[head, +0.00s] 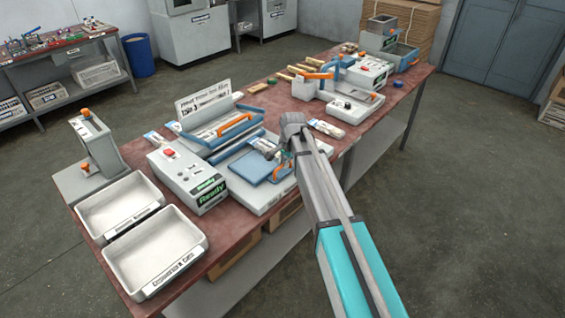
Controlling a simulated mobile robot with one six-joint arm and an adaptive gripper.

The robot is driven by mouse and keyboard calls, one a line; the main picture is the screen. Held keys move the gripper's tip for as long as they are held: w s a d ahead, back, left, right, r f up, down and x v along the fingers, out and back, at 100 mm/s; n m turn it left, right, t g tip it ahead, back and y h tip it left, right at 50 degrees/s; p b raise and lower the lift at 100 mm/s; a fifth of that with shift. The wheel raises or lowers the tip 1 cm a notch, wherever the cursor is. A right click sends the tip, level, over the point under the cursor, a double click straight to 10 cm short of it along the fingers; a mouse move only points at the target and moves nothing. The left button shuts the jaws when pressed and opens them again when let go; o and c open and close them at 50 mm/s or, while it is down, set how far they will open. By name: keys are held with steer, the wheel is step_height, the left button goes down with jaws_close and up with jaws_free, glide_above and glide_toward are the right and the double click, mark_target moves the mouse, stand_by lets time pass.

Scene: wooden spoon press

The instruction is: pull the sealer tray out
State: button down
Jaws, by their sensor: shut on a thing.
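The sealer (190,178) is a pale box with a red button and a green "Ready" label, left of centre on the bench in the head view. The blue sealer tray (252,169) lies flat on the pale base plate to its right. An orange handle (283,172) is at the tray's right edge, partly hidden by my arm. My gripper (279,156) is at that edge, shut on the tray's handle. The fingers are small and dark here, and the exact contact is hard to make out.
Two empty white bins (145,245) stand at the bench's front left. A hinged blue press with an orange handle (234,123) stands behind the tray. More machines (352,98) stand at the right. The floor right of the bench (460,200) is clear.

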steer(key=shift+s+d, duration=1.05)
steer(key=shift+d, duration=0.3)
steer(key=c, duration=0.7)
jaws_free()
steer(key=shift+d, duration=0.1)
steer(key=shift+r, duration=0.1)
